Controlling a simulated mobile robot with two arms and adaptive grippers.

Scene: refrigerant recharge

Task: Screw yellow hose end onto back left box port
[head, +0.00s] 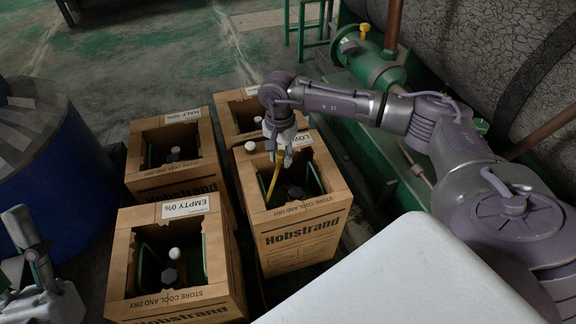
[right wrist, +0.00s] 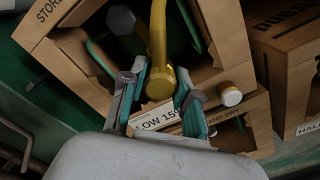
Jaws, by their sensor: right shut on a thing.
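My right gripper (head: 280,152) is over the box labelled LOW 15% (head: 305,222), pointing down. In the right wrist view, its teal-lined fingers (right wrist: 160,82) are shut on the yellow hose end (right wrist: 159,84). The yellow hose also shows in the head view (head: 273,180), reaching down into the LOW box opening. The back left box (head: 170,187), labelled HALF 50%, is open-topped. A dark port with a pale top (head: 174,153) stands inside it, apart from the hose. My left gripper (head: 36,262) is at the lower left edge; its jaw opening is unclear.
The EMPTY 0% box (head: 178,303) stands at front left, and another box (head: 240,108) is behind the LOW box. A white cap (head: 250,146) sits on the LOW box's rim. A blue drum (head: 45,175) is left; green machinery (head: 376,68) is right.

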